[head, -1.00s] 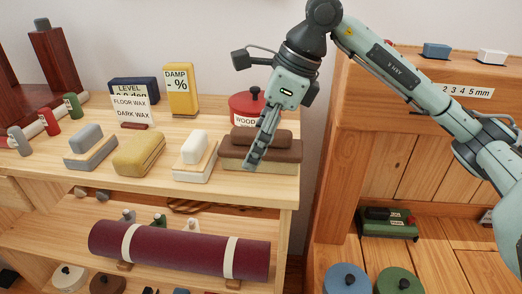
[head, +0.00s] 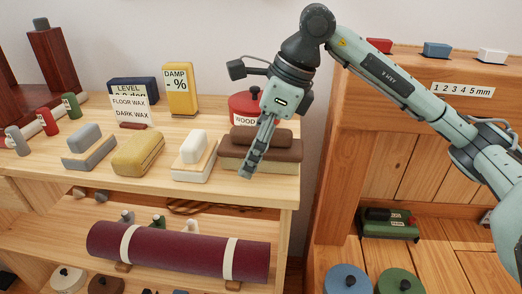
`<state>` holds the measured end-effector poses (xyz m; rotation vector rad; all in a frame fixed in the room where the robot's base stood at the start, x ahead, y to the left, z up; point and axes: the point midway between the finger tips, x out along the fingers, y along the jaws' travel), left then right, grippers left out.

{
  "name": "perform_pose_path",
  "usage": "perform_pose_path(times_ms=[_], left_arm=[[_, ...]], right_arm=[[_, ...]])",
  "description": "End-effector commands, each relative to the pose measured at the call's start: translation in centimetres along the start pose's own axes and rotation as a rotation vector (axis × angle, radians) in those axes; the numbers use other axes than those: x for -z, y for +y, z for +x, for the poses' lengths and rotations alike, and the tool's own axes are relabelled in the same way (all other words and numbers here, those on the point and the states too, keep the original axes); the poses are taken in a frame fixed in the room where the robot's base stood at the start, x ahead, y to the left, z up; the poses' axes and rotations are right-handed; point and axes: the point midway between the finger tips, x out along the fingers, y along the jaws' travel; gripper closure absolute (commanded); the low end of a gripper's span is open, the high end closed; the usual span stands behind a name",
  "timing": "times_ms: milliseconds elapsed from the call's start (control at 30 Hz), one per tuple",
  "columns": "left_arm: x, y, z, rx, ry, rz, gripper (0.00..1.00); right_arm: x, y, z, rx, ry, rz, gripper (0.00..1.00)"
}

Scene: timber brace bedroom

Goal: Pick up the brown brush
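The brown brush (head: 286,152) lies at the right end of the light wooden bench top, a dark brown body with a smaller brown block on top. My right gripper (head: 247,172) comes in from the right and points down, its fingers in front of the brush's left part and hiding some of it. The fingertips show near the bench's front edge, just below the brush's front face. The fingers overlap in this view, so their gap and any contact with the brush cannot be told. My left gripper is out of view.
A white-topped brush (head: 193,157), a yellow brush (head: 139,153) and a grey brush (head: 89,147) stand in a row to the left. A red tin (head: 247,103) is behind. A maroon roll (head: 180,250) lies on the shelf below. A wooden cabinet (head: 345,130) rises at right.

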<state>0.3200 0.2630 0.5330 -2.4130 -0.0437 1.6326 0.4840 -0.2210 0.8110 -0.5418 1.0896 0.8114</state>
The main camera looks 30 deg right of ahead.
Motion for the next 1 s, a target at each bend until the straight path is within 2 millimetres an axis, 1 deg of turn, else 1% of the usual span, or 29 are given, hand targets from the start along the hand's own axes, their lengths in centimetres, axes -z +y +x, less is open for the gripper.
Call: perform_pose_path(times_ms=[200,700,733,1000], left_arm=[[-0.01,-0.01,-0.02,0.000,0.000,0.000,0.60],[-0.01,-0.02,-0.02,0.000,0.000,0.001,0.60],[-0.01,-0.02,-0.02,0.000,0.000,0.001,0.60],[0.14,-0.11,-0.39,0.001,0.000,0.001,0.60]], right_arm=[[0.00,-0.01,-0.02,0.000,0.000,0.000,0.24],[-0.02,-0.02,-0.05,0.001,-0.001,0.000,0.86],[-0.02,-0.02,-0.05,0.001,-0.001,0.000,0.88],[-0.17,-0.02,-0.39,0.001,-0.001,0.000,0.89]])
